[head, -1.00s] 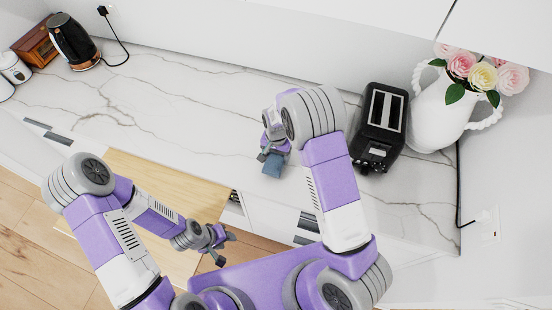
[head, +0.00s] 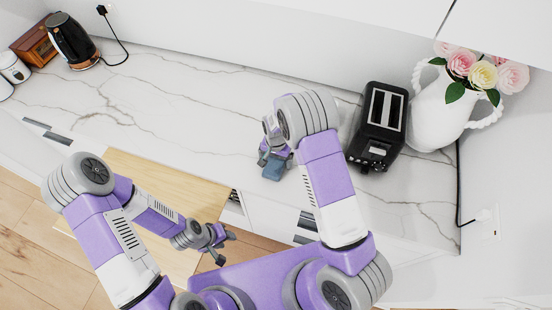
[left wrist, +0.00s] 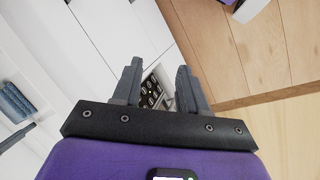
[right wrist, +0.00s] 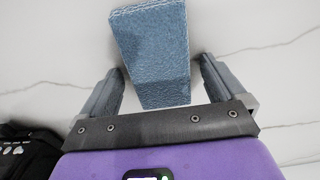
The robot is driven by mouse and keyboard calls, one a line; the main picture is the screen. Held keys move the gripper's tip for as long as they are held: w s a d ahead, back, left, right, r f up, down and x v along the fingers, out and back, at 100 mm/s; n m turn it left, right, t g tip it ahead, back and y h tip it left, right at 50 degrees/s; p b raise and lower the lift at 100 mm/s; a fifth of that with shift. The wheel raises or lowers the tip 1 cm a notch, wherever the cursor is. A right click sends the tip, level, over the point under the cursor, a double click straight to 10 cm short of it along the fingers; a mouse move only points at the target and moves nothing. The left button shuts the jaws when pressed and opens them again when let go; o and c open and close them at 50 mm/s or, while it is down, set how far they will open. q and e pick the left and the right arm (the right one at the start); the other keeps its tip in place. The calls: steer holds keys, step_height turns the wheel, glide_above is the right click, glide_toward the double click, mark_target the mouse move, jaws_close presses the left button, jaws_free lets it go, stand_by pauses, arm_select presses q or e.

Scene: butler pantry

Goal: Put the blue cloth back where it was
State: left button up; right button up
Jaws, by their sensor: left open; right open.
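The blue cloth (head: 274,172) lies folded on the marble counter near its front edge. It also shows in the right wrist view (right wrist: 153,52), partly between the fingers, with a gap on each side. My right gripper (head: 274,158) is open at the cloth; its fingers (right wrist: 160,88) do not touch it in the right wrist view. My left gripper (head: 222,245) is open and empty, low by the wooden board in front of the counter. In the left wrist view its fingers (left wrist: 158,82) have nothing between them. Blue folded fabric (left wrist: 14,102) shows at that view's left edge.
A black toaster (head: 382,122) stands on the counter right of my right arm, with a white flower vase (head: 437,118) beyond it. A black kettle (head: 73,42) is at the far left. An open drawer (left wrist: 152,92) shows below the counter. The counter's middle is clear.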

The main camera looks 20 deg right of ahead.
mark_target(276, 161)
steer(key=shift+r, duration=0.25)
step_height(276, 161, up, 12)
stand_by(0.3)
steer(key=shift+f, duration=0.1)
stand_by(0.3)
